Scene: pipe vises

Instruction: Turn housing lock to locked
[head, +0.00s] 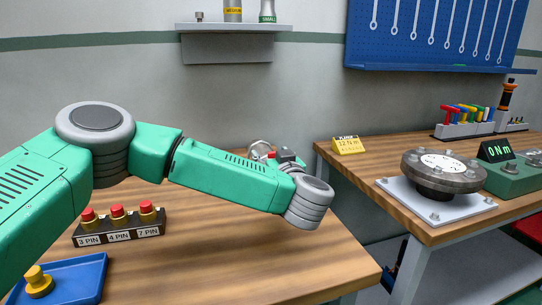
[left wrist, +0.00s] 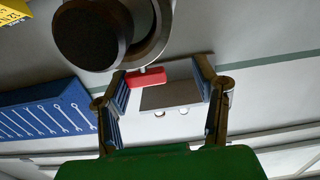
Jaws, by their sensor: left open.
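A small red bar (left wrist: 146,78), which looks like the lock lever, shows in the left wrist view below a round dark-faced part with a metal ring (left wrist: 158,28), likely the housing. In the head view a grey ring-shaped part (head: 259,147) and a bit of red (head: 271,155) show just beyond my left forearm, which hides most of them. My left gripper (left wrist: 160,72) is open. The red bar appears between its fingertips, nearer the left one in the picture; I cannot tell whether they touch. My right gripper is not in view.
A block of red-capped plugs (head: 119,226) and a blue tray (head: 82,276) with a yellow knob sit on the near table. A second table at right holds a round flange (head: 441,170) and a torque display (head: 497,151). The front middle of the near table is clear.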

